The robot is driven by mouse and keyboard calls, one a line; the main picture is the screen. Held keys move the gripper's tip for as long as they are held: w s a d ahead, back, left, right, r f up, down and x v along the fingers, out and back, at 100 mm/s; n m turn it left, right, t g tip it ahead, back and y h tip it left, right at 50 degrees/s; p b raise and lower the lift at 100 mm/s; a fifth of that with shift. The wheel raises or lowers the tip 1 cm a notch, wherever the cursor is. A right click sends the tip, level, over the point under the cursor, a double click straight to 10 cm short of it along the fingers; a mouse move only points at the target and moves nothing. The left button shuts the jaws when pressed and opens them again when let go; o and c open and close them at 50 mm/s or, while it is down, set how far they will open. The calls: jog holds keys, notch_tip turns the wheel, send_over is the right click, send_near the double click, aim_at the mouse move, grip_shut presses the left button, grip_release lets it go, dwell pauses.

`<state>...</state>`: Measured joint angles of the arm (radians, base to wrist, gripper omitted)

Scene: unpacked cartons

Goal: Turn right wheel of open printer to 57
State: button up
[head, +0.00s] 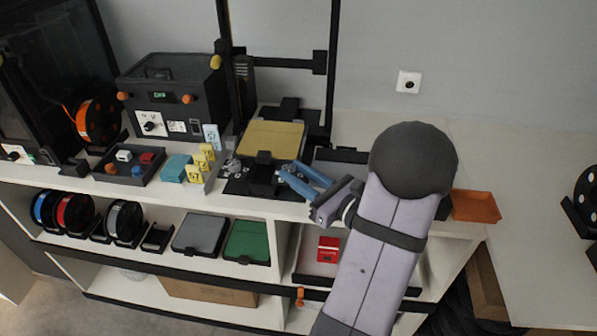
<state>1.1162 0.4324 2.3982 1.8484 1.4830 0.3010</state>
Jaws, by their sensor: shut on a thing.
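The open printer (270,140) stands on the worktop with a tall black frame and a yellow bed. My gripper (287,171) has blue fingers and reaches in from the right to the front right of the bed. Its fingertips are at the printer's front right corner, where they are shut on the right wheel. The wheel is hidden by the fingers, and its number cannot be read. A grey knob-like part (232,166) shows at the printer's front left.
A closed black printer (172,95) stands left behind. Yellow and blue blocks (203,160) and a parts tray (128,164) lie left of the open printer. An orange tray (475,206) is right of my arm. Shelves below hold spools and plates.

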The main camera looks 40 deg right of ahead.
jog(key=shift+a+r+m+h, duration=0.1)
jog(key=shift+a+m+h, duration=0.15)
jog(key=shift+m+h, duration=0.75)
jog(key=o, duration=1.1)
jog(key=shift+c, duration=0.2)
jog(key=shift+s, duration=0.15)
jog(key=s+p, duration=0.7)
jog(key=shift+d, duration=0.1)
jog(key=shift+c, duration=0.2)
